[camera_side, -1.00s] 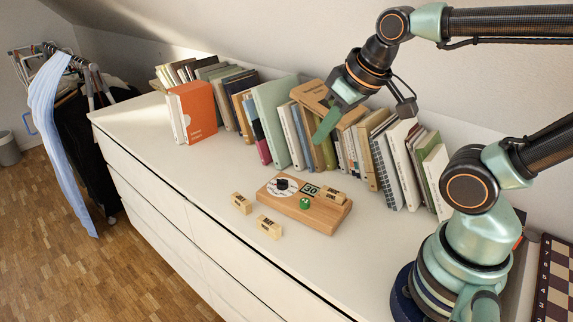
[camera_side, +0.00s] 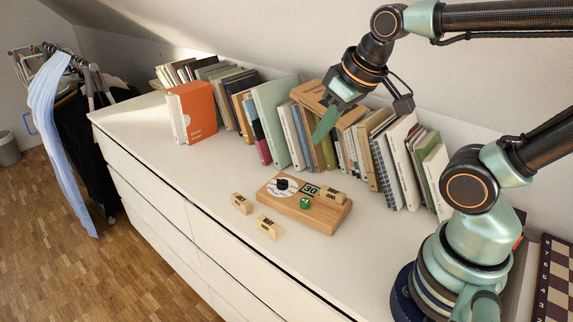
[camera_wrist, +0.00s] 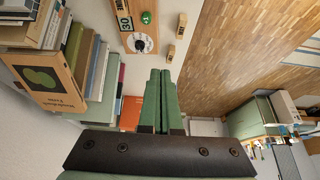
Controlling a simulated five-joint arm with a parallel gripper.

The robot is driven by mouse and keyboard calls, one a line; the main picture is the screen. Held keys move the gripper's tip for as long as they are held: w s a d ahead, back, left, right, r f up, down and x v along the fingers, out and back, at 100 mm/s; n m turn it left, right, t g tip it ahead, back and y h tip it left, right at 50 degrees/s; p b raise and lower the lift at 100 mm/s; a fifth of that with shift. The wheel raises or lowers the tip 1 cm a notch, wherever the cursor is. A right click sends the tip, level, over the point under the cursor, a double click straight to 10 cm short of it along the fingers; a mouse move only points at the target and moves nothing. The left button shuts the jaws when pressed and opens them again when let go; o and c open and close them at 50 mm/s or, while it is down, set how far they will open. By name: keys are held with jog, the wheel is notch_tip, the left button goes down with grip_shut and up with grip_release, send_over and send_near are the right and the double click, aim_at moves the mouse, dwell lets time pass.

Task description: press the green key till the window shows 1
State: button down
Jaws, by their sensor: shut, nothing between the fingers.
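A wooden board (camera_side: 318,219) lies on the white dresser top. On it are a green round key (camera_side: 305,203), a dark window (camera_side: 310,190) reading 30, and a white dial with a black knob (camera_side: 282,185). In the wrist view the green key (camera_wrist: 147,18), the window (camera_wrist: 124,23) and the dial (camera_wrist: 140,43) show near the top. The key carries a small white mark. My gripper (camera_side: 317,141) is shut and empty, held in the air above and behind the board, in front of the books. Its green fingers (camera_wrist: 160,74) lie together in the wrist view.
Two small wooden blocks (camera_side: 241,203) (camera_side: 269,227) lie in front of the board; another block (camera_side: 332,195) sits on its right end. A row of books (camera_side: 272,120) stands along the wall behind. A chessboard (camera_side: 556,280) lies at the right. The dresser top left of the board is clear.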

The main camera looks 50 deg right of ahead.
aim_at(305, 201)
jog(key=w+d+f+g, duration=0.4)
jog(key=w+f+g, duration=0.1)
jog(key=w, duration=0.1)
jog(key=shift+f, duration=0.35)
dwell(0.4)
notch_tip(305, 201, down, 14)
dwell(0.5)
jog(key=shift+f, duration=0.1)
